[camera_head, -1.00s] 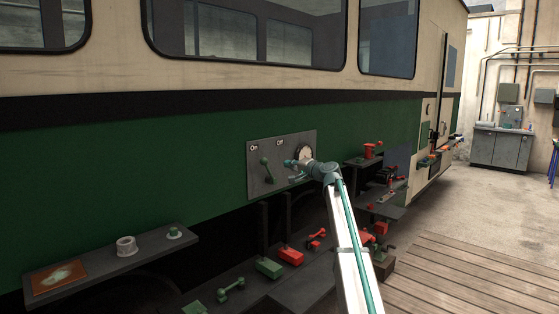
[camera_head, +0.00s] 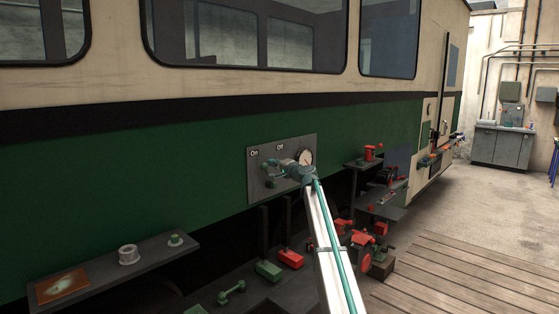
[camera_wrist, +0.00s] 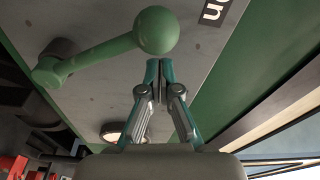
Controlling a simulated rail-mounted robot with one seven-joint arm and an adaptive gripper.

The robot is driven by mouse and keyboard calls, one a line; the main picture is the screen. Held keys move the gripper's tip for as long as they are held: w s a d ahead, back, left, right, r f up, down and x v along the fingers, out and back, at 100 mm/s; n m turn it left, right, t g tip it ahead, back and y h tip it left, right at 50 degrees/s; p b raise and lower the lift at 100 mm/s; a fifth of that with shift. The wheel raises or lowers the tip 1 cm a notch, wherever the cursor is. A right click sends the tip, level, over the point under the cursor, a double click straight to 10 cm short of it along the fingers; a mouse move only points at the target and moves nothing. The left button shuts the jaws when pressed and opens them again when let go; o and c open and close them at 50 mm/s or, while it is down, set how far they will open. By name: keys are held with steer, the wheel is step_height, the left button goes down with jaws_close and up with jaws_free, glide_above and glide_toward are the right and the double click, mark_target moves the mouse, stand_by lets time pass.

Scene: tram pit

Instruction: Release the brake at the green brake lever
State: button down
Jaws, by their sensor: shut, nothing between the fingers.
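The green brake lever (camera_wrist: 95,55) shows large in the wrist view, with a ball knob (camera_wrist: 156,32) at one end and a pivot at the other. It is mounted on a grey panel (camera_head: 257,184) on the tram's green side, with "On" and "Off" labels. My gripper (camera_wrist: 160,62) is shut and empty, its fingertips close to the ball knob; I cannot tell whether they touch it. In the head view my gripper (camera_head: 284,165) is in front of the panel and hides part of the lever.
A round gauge (camera_head: 305,157) sits on the panel's right. A shelf (camera_head: 95,275) with a ring and small green part stands at left. Below are green (camera_head: 268,270) and red (camera_head: 291,258) blocks. Red parts on shelves stand at right. Wooden decking (camera_head: 450,270) is clear.

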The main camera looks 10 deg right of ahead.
steer(key=shift+s+a+f, duration=0.25)
steer(key=shift+s+a, duration=0.2)
steer(key=shift+s, duration=0.1)
steer(key=shift+f, duration=0.1)
